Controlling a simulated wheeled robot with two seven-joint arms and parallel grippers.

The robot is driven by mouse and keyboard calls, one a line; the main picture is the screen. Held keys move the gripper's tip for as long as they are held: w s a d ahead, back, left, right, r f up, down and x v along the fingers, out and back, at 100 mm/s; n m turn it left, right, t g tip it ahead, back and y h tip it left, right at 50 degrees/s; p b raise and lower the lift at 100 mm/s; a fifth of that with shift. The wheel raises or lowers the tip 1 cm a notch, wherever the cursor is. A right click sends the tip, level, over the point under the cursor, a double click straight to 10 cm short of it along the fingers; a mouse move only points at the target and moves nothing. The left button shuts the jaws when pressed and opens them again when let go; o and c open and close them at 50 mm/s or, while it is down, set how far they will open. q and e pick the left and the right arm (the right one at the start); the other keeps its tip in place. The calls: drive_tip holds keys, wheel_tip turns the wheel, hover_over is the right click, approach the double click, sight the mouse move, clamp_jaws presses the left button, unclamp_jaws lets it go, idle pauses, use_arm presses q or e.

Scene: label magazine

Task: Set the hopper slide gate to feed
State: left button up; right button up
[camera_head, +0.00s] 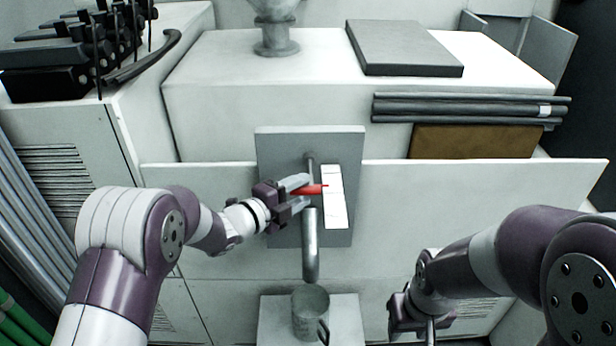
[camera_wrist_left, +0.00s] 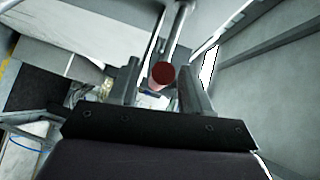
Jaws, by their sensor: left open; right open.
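The hopper slide gate is a grey upright plate (camera_head: 283,150) on the white machine front, with a white marked scale strip (camera_head: 334,190) on it. Its red handle (camera_head: 312,189) points sideways beside the strip. It also shows in the left wrist view as a dark red round end (camera_wrist_left: 162,75). My left gripper (camera_head: 298,194) is open, with its fingers on either side of the red handle; whether they touch it cannot be told. A grey spout (camera_head: 310,245) hangs below the handle. My right gripper (camera_head: 408,314) is open, low at the right, its fingertips hard to see.
A grey cup (camera_head: 310,312) stands on a white ledge (camera_head: 270,325) under the spout. Grey rods (camera_head: 470,107) and a brown panel (camera_head: 470,142) are at the right. A dark grey slab (camera_head: 403,48) lies on top. The white front panel right of the plate is clear.

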use_arm(q)
drive_tip(key=x, duration=0.2)
drive_tip(key=shift+w+d+p, duration=0.2)
drive_tip(key=shift+d+p, duration=0.1)
drive_tip(key=shift+p, duration=0.1)
